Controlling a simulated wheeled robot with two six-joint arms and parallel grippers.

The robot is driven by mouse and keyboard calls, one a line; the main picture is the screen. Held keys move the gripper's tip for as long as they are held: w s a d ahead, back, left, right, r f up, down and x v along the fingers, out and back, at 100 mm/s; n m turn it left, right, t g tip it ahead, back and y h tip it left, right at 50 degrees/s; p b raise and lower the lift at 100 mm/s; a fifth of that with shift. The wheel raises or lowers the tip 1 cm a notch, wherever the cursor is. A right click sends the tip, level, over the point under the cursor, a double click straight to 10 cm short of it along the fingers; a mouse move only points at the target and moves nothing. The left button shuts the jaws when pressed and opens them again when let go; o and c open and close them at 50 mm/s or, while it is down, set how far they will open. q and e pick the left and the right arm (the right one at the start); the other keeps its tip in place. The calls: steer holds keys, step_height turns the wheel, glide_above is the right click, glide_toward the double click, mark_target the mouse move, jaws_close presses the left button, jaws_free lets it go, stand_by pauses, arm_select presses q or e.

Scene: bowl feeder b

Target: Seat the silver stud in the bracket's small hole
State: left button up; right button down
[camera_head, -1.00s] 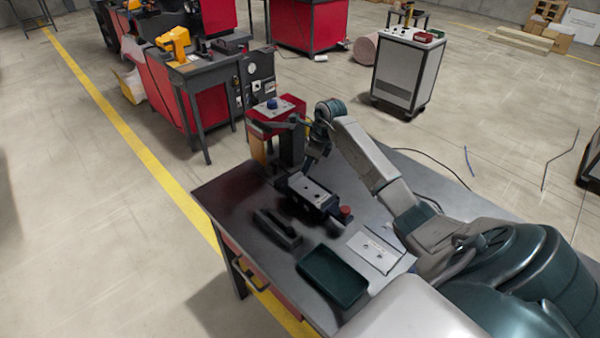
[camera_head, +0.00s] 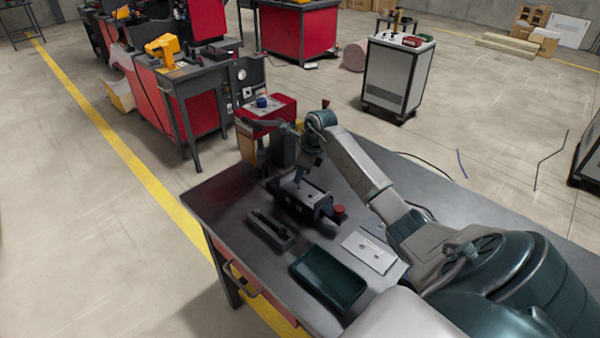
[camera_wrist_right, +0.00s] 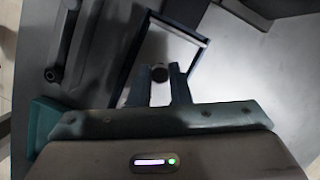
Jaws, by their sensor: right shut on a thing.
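My right gripper (camera_head: 300,179) is just above the far part of a dark block with a grey top (camera_head: 314,197), which seems to be the bracket in its fixture. In the right wrist view its two fingers (camera_wrist_right: 159,88) are shut on a small round dark-grey piece, the stud (camera_wrist_right: 160,72). Beyond the stud lies a blue-edged rectangular frame with a bright strip (camera_wrist_right: 181,29). I cannot make out the small hole or whether the stud touches anything. The stud is too small to make out in the head view. My left gripper is not in view.
A red knob (camera_head: 339,210) is at the block's right end. A dark slotted holder (camera_head: 270,229), a green tray (camera_head: 327,280) and a pale plate with dark spots (camera_head: 371,250) lie nearer on the table. A red-topped machine (camera_head: 266,108) stands behind.

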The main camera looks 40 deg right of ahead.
stand_by(0.3)
steer(key=shift+b, duration=0.45)
stand_by(0.8)
steer(key=shift+f+b, duration=1.55)
steer(key=shift+f, duration=0.15)
steer(key=c, duration=1.3)
jaws_free()
steer(key=shift+r, duration=0.15)
